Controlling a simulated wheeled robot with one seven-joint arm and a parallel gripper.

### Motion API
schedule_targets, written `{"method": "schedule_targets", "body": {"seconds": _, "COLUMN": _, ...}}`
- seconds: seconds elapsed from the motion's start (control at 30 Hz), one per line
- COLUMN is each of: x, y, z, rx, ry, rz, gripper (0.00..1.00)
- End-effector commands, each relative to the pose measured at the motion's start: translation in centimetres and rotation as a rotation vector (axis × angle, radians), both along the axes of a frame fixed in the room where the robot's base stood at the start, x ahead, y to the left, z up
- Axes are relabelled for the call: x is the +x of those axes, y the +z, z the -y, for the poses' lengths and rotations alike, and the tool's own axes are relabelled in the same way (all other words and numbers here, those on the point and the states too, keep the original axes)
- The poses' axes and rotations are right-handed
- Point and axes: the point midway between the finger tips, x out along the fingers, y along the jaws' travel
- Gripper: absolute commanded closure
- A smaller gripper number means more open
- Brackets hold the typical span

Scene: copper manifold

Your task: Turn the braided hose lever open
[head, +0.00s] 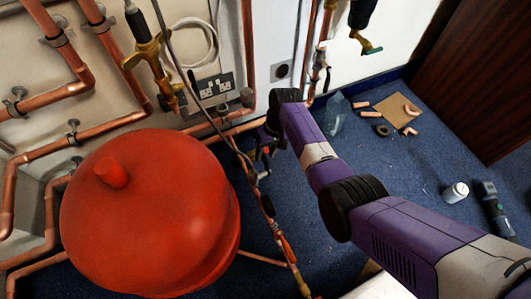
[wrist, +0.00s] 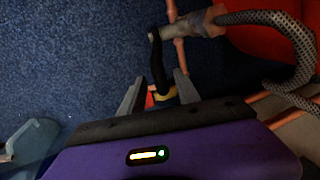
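The braided hose (wrist: 285,32) is grey and ends in a metal fitting (wrist: 202,22) on copper pipe in the wrist view. In the head view the hose (head: 184,62) hangs down past the red vessel. A black lever-like part (wrist: 157,62) stands beside the fitting in the wrist view, with a yellow and red piece (wrist: 162,94) at its near end. My gripper (wrist: 158,88) has its fingers apart on either side of that near end; contact cannot be told. In the head view my gripper (head: 264,158) is beside the pipe, small and partly hidden by my arm.
A large red vessel (head: 150,215) stands close left of my gripper. Copper pipes (head: 125,122) and a socket (head: 215,86) line the wall. Loose fittings, a cardboard piece (head: 397,110), a white can (head: 455,192) and a dark tool (head: 493,208) lie on blue carpet at right.

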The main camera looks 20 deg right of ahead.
Motion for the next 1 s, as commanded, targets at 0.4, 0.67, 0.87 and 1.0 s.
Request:
{"method": "schedule_targets", "body": {"seconds": 0.4, "x": 0.01, "y": 0.02, "z": 0.01, "rx": 0.000, "ry": 0.000, "rz": 0.000, "gripper": 1.00}}
{"method": "schedule_targets", "body": {"seconds": 0.67, "x": 0.01, "y": 0.02, "z": 0.01, "rx": 0.000, "ry": 0.000, "rz": 0.000, "gripper": 1.00}}
{"method": "schedule_targets", "body": {"seconds": 0.87, "x": 0.01, "y": 0.01, "z": 0.02, "rx": 0.000, "ry": 0.000, "rz": 0.000, "gripper": 1.00}}
{"method": "schedule_targets", "body": {"seconds": 1.0, "x": 0.00, "y": 0.01, "z": 0.02, "rx": 0.000, "ry": 0.000, "rz": 0.000, "gripper": 1.00}}
